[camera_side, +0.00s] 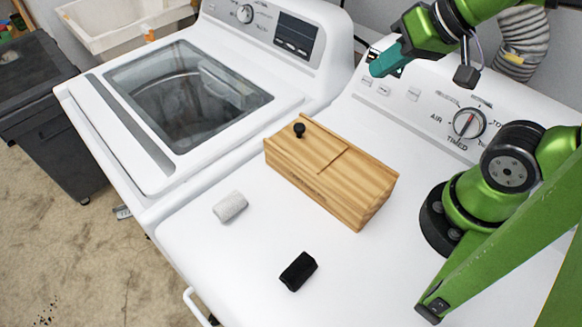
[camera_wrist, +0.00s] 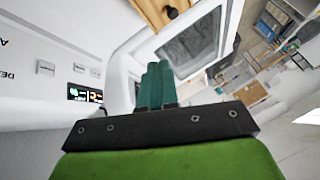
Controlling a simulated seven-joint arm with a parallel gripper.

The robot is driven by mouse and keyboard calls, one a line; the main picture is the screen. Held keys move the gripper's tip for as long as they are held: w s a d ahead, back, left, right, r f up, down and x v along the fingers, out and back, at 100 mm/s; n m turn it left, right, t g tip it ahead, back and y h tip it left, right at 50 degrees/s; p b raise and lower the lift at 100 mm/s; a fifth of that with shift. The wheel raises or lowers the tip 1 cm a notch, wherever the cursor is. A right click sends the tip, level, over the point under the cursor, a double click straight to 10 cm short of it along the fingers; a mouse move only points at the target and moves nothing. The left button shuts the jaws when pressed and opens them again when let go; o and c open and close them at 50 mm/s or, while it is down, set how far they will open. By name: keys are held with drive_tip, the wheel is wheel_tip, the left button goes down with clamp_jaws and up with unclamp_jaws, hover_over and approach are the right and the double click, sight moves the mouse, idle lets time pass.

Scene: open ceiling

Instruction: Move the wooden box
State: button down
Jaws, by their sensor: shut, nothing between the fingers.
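The wooden box (camera_side: 328,179) sits on the white dryer top, in the middle of the side view. It is long and light brown, with a lid and a small black knob (camera_side: 299,129) near its left end. In the wrist view a part of the box (camera_wrist: 152,12) shows at the top edge, with the knob on it. My gripper (camera_side: 376,66) has teal fingers and is above and behind the box, near the dryer's control panel, apart from the box. In the wrist view the gripper's fingers (camera_wrist: 156,75) are together with nothing between them.
A grey-white roll-like object (camera_side: 230,207) and a black block (camera_side: 298,271) lie on the dryer top in front of the box. A washer with a glass lid (camera_side: 188,92) stands to the left. The dryer's control panel with a dial (camera_side: 468,123) rises behind.

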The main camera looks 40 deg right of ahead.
drive_tip(key=c, duration=1.8)
unclamp_jaws()
drive_tip(key=shift+c, duration=0.2)
